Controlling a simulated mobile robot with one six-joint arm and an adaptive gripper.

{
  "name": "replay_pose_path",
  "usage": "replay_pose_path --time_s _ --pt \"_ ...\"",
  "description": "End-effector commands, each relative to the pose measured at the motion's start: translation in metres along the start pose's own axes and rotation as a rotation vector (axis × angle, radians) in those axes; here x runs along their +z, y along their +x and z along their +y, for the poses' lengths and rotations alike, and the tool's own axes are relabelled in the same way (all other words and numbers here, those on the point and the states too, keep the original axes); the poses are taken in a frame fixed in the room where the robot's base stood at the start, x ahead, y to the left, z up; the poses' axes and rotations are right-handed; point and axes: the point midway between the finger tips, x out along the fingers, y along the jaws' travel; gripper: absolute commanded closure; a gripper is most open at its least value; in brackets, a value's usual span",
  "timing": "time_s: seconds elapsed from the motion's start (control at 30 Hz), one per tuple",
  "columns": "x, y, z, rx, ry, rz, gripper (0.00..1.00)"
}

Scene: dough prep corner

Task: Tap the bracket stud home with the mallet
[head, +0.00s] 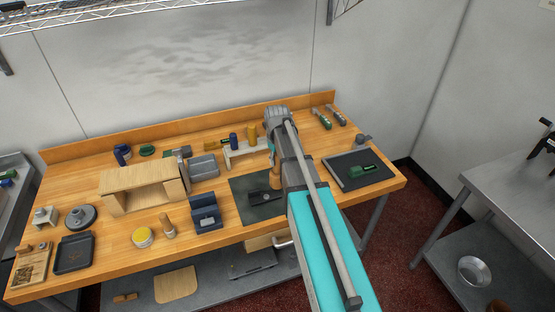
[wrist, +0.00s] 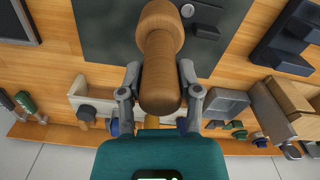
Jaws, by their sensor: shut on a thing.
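My gripper (wrist: 160,92) is shut on the handle of a brown wooden mallet (wrist: 158,55). The mallet's rounded head is at the top of the wrist view, over the dark mat (wrist: 98,30). A dark bracket block (wrist: 207,32) with a round grey stud (wrist: 187,10) lies on the mat, just right of the mallet head. Whether they touch, I cannot tell. In the head view the bracket (head: 254,199) and its stud (head: 264,196) show on the mat (head: 242,184), left of my arm. My arm hides most of my gripper; a little brown wood (head: 276,178) shows beside it.
A blue holder (head: 206,213) stands left of the mat, and a wooden peg-shaped tool (head: 168,226) beyond it. A white stand (head: 246,155) and grey bin (head: 203,167) are behind. A dark tray (head: 370,180) with a green item (head: 363,170) is at right.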

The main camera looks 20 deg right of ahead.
Motion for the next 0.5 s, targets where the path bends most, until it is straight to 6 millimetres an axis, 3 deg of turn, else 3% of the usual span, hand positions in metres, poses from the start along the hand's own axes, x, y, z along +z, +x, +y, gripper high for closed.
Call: replay_pose_path --time_s 0.5 --pt "0.0 -0.035 -0.001 0.0 -0.001 0.0 1.0"
